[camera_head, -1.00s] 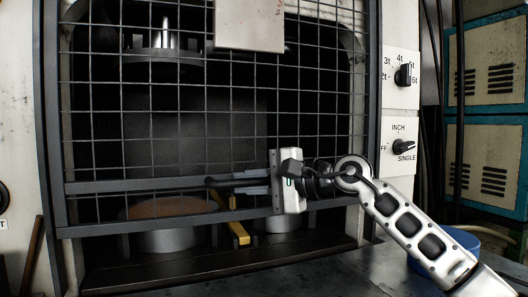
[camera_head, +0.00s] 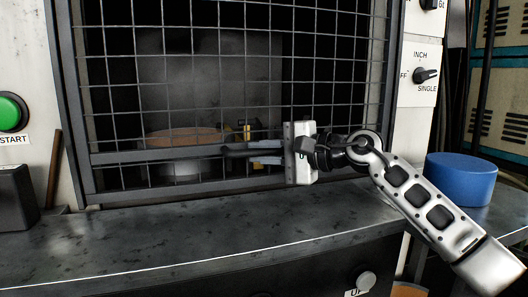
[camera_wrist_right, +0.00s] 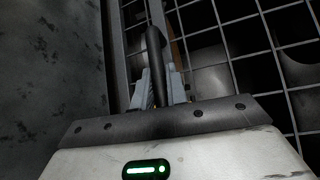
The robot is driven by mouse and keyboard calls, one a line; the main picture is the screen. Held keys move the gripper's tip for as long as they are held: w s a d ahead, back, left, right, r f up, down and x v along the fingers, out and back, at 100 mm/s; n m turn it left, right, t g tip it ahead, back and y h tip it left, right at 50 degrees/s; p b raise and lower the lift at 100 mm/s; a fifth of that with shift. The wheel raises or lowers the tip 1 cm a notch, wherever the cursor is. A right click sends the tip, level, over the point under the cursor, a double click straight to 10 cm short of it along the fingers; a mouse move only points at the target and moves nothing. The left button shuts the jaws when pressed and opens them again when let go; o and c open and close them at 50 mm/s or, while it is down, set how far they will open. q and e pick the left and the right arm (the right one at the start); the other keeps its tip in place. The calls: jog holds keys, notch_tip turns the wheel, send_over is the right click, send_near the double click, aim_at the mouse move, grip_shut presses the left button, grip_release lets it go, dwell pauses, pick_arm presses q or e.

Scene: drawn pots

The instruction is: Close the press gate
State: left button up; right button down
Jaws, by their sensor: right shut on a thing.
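The press gate (camera_head: 180,190) is a dark frame with wire mesh, standing across the press opening. Its lower edge is down close to the grey press table (camera_head: 200,235); I cannot tell whether they touch. A dark handle (camera_head: 236,151) sticks out along the gate's lower crossbar, and it also shows in the right wrist view (camera_wrist_right: 155,60). My right gripper (camera_head: 262,152) is shut on this handle, its fingers (camera_wrist_right: 160,90) either side of it. My left gripper is not in view.
Behind the mesh are a round brown-topped block (camera_head: 185,138) and a yellow piece (camera_head: 247,132). A green START button (camera_head: 10,112) is at left, a selector knob (camera_head: 424,75) at right. A blue round container (camera_head: 461,178) stands at right. The press table's front is clear.

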jog(key=c, duration=1.4)
grip_release()
jog(key=shift+f, duration=0.5)
jog(key=shift+r, duration=0.15)
jog(key=shift+d+r, duration=0.1)
jog(key=v, duration=1.5)
jog(key=shift+s+d, duration=0.25)
jog(key=shift+d, duration=0.05)
